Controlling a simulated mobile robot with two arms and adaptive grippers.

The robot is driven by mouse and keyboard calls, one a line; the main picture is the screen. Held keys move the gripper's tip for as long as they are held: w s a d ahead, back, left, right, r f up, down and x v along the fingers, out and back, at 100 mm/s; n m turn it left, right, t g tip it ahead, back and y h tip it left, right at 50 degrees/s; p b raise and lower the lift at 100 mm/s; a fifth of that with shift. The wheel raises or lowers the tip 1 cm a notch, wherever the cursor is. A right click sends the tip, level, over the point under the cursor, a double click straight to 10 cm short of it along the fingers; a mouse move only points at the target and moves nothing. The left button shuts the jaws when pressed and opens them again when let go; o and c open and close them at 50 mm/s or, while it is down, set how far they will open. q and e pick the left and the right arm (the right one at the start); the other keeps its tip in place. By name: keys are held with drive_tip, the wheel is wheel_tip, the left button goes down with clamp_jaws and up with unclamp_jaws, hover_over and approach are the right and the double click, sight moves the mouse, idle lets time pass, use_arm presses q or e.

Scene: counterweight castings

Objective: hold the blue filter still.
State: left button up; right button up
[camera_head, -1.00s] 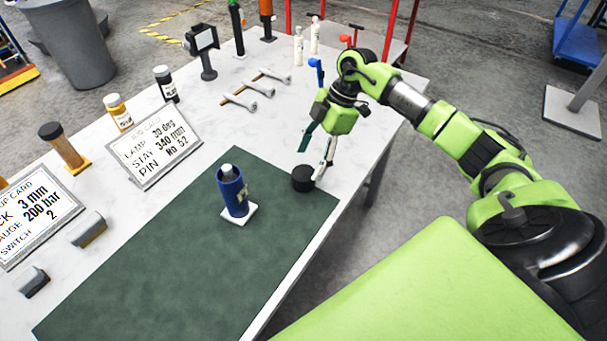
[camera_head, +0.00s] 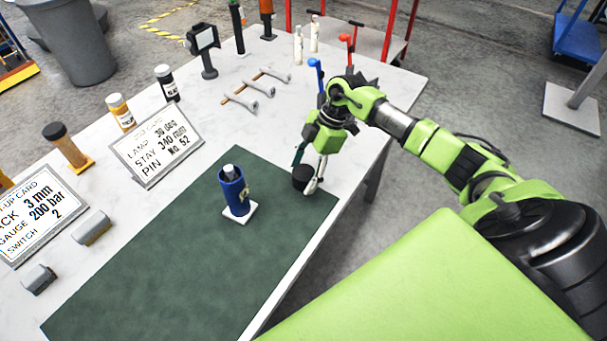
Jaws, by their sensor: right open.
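The blue filter (camera_head: 232,192) is a blue cylinder with a grey top and a pale label. It stands upright on a small white square (camera_head: 243,216) on the dark green mat (camera_head: 150,265). My right gripper (camera_head: 307,176) is open and points down to the right of the filter, apart from it. Its fingers are at a short black cylinder (camera_head: 302,180) by the mat's right corner. One finger is on the near right side of that cylinder and the other is partly hidden behind it. I cannot tell whether they touch it. My left gripper is not in view.
Two cards (camera_head: 157,147) (camera_head: 40,215) stand along the left side, with bottles (camera_head: 120,112) and grey blocks (camera_head: 92,227) nearby. Blue (camera_head: 316,75) and red (camera_head: 348,50) handled items stand beyond my arm. The mat around the filter is clear.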

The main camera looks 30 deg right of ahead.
drive_tip(key=c, duration=1)
drive_tip(key=shift+r, duration=0.15)
drive_tip(key=shift+r+b, duration=0.45)
drive_tip(key=shift+r, duration=0.15)
drive_tip(key=shift+s+d+r+b, duration=0.1)
drive_tip(key=shift+s+r+b, duration=0.95)
drive_tip(key=shift+s+r, duration=1.1)
drive_tip(key=shift+s+d+r+b, duration=0.1)
drive_tip(key=shift+s+r+b, duration=0.95)
drive_tip(key=shift+s+r, duration=1.05)
drive_tip(key=shift+s+d+r+b, duration=0.1)
drive_tip(key=shift+s+r+b, duration=1.2)
drive_tip(key=shift+s, duration=1.45)
drive_tip(key=shift+r+p, duration=0.25)
drive_tip(key=shift+p, duration=0.05)
